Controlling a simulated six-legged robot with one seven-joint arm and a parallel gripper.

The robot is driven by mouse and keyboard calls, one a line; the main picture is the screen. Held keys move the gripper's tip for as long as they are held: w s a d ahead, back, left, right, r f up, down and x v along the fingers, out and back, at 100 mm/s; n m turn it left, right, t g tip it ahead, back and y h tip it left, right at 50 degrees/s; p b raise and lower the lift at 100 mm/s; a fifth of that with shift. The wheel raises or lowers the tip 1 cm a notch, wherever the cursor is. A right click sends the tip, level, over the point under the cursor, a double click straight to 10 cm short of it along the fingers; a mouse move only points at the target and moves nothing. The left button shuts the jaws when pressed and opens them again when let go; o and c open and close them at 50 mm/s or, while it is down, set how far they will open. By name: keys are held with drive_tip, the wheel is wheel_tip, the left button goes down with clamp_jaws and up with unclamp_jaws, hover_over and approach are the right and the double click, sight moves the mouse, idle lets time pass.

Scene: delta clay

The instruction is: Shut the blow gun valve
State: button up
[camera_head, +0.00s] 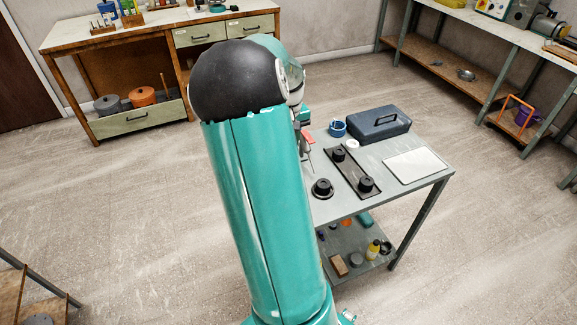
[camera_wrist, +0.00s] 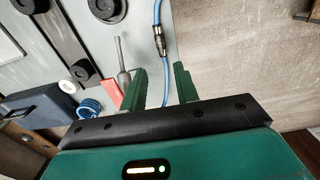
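In the wrist view, a blue hose (camera_wrist: 157,14) with a dark metal inline fitting (camera_wrist: 161,42) runs down between the fingers of my gripper (camera_wrist: 160,66). The fingers are green, apart, and hold nothing that I can see. Left of the hose lies a grey rod-like tool (camera_wrist: 122,58) beside a red part (camera_wrist: 111,89); the red part (camera_head: 308,136) also shows beside my arm in the head view. I cannot tell for certain which piece is the blow gun valve. My arm hides most of the gripper and hose in the head view.
The grey table (camera_head: 400,192) carries a blue toolbox (camera_head: 378,122), a blue coil (camera_head: 338,129), a white roll (camera_head: 352,143), a dark plate (camera_head: 351,171) with round black pieces, another black piece (camera_head: 322,188) and a white panel (camera_head: 415,164). A wooden workbench (camera_head: 150,28) stands behind. Floor around is mostly clear.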

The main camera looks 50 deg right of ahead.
wheel_tip(320, 180, down, 11)
drive_tip(key=shift+r, duration=0.2)
clamp_jaws()
